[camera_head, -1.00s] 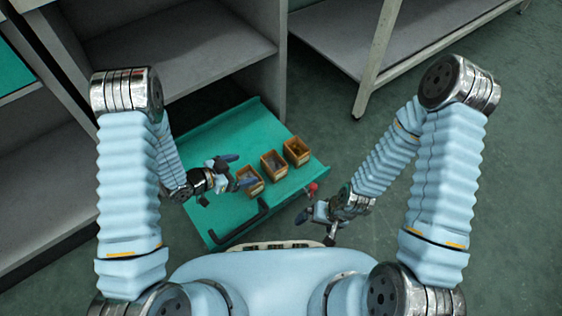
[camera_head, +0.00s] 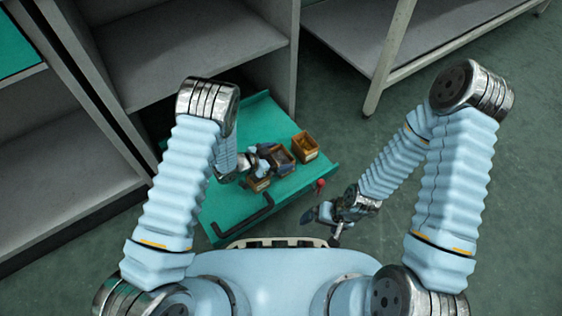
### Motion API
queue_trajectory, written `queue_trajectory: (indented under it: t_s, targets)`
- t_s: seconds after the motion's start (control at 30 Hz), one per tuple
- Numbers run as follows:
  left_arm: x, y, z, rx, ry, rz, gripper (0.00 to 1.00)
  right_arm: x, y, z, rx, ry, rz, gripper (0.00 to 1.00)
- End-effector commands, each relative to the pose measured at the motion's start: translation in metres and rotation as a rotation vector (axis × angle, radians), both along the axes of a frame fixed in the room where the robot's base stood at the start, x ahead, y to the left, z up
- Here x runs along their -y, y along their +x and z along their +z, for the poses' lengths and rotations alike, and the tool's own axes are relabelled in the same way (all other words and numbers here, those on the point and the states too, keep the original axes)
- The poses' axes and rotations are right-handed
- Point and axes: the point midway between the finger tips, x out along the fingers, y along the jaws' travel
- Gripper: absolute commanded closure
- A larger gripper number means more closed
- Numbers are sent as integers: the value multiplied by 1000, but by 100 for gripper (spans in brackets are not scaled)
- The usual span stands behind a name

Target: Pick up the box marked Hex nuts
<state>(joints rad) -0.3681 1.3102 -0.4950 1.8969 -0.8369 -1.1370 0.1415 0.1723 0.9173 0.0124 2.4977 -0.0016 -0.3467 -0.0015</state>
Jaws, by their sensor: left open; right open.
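Three small open-topped orange-brown boxes stand in a row on a green pulled-out drawer (camera_head: 222,204): a left box (camera_head: 260,184), a middle box (camera_head: 289,156) and a right box (camera_head: 305,146). Their markings are too small to read, so I cannot tell which is Hex nuts. My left gripper (camera_head: 271,158) is open over the left and middle boxes, partly hiding both. I cannot tell whether it touches either. My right gripper (camera_head: 318,215) is open and empty, right of the drawer's front corner, apart from the boxes.
A black handle (camera_head: 245,219) runs along the drawer's front. A red knob (camera_head: 320,184) is at its right corner. Grey shelving (camera_head: 190,50) rises behind and to the left. A rack leg (camera_head: 388,62) stands at the upper right. The floor at right is clear.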

Motion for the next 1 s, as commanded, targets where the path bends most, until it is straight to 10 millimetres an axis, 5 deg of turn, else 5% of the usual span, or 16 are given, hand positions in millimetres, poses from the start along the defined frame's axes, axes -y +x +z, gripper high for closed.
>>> queue_trajectory:
  t_s: [0.13, 0.4, 0.67, 1.0]
  targets:
    - [0, 0, 0, 0, 0, 0, 2, 0, 0, 0, 0, 0, 0, 0]
    - [0, 0, 0, -1, 1, 0, 43, 0, 0, 0, 0, 0, 0, 0]
    - [0, 0, 4, 1, -1, 0, 44, 0, 0, 2, 0, 0, 0, 0]
    - [0, 1, 71, 3, -3, 2, 44, 0, -1, 19, -3, 1, 2, 0]
